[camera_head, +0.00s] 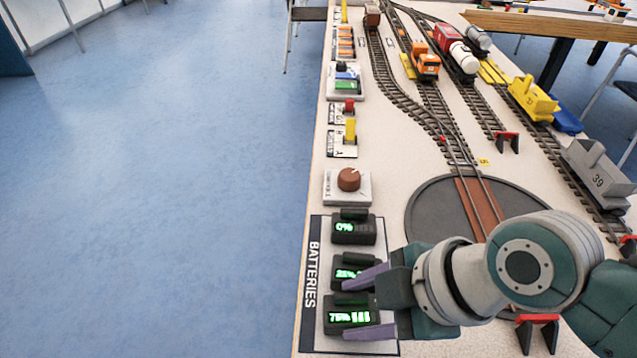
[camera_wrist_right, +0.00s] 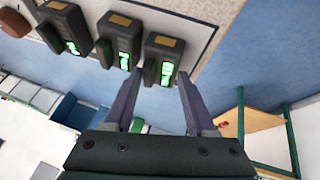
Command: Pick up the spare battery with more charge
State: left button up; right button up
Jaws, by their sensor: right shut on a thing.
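Three dark batteries with green displays stand in a row on the panel marked BATTERIES (camera_head: 311,275), at the table's left edge. The far battery (camera_head: 354,228) reads 0%, the middle battery (camera_head: 350,272) reads 25%, and the near battery (camera_head: 347,317) reads 75% with several bars. My right gripper (camera_head: 366,307) is shut on the 75% battery, one purple finger on each side of it. In the wrist view this battery (camera_wrist_right: 162,58) shows at the fingertips, still in line with the others. My left gripper is not in view.
A brown knob (camera_head: 349,179) stands just beyond the batteries. A turntable (camera_head: 440,205) lies to the right, partly behind my right arm. Tracks with a yellow wagon (camera_head: 533,97) and a grey wagon (camera_head: 597,172) fill the table. Open blue floor (camera_head: 150,200) lies left.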

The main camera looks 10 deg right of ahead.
grip_shut()
